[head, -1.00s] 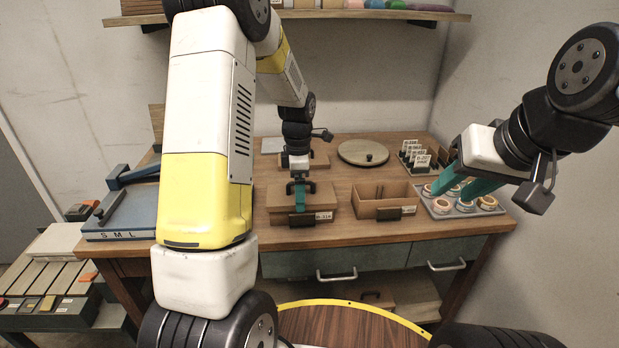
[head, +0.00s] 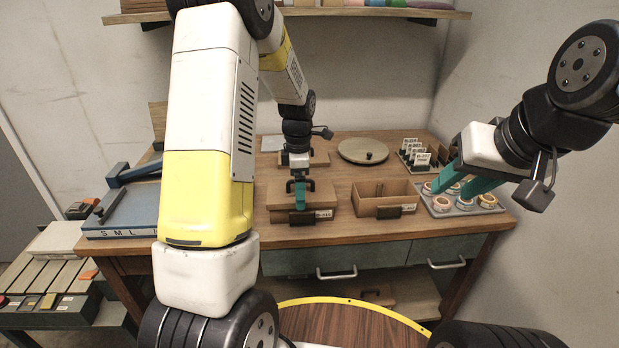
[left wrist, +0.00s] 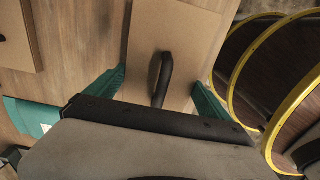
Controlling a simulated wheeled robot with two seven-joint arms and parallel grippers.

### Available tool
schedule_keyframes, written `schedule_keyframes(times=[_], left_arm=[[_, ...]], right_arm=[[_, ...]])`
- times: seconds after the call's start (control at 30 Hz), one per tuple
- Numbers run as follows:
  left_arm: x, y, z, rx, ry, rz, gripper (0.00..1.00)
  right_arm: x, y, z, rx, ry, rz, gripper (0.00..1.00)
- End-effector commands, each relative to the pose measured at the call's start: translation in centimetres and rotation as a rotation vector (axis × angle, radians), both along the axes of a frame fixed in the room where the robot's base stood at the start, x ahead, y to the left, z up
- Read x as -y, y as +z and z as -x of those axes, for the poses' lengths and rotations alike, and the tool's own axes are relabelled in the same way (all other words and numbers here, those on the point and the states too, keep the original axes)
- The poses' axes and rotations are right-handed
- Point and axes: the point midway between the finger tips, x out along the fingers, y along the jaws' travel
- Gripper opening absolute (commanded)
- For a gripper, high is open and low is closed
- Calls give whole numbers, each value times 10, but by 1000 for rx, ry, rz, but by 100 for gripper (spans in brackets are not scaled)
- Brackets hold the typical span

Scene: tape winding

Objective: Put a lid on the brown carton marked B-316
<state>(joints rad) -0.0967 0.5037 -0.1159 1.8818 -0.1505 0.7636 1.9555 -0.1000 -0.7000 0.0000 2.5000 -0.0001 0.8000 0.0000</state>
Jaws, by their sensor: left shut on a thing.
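A brown carton (head: 276,213) stands on the table with a brown lid (head: 274,194) on or just over its top. A small label (head: 324,214) is on its front; I cannot read its last digits surely. My left gripper (head: 300,200) points down at this lid. The fingertips' contact is partly hidden. My right gripper (head: 458,190) is open, empty, above the tray at right.
An open brown carton (head: 371,209) with a label stands just right. Further right are a grey tray (head: 440,212) of tape rolls and a rack of label cards (head: 415,156). A round wooden board (head: 363,151) lies behind. A blue tool (head: 120,213) is at left.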

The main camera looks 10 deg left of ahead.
Motion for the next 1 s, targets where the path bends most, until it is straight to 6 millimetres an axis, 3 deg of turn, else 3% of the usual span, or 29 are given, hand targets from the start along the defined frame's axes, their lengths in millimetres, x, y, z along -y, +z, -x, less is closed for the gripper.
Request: schedule_keyframes(times=[0.1, 0.13, 0.17, 0.47, 0.8, 1.0], left_arm=[[0, 0, 0, 0, 0, 0, 53], [0, 0, 0, 0, 0, 0, 98], [0, 0, 0, 0, 0, 0, 100], [0, 5, 0, 1, 0, 1, 100], [0, 60, -1, 4, 0, 0, 100], [0, 77, 0, 1, 0, 0, 100]], right_arm=[[0, 0, 0, 0, 0, 0, 36], [0, 0, 0, 0, 0, 0, 36], [0, 0, 0, 0, 0, 0, 36], [0, 0, 0, 0, 0, 0, 36], [0, 0, 0, 0, 0, 0, 36], [0, 0, 0, 0, 0, 0, 36]])
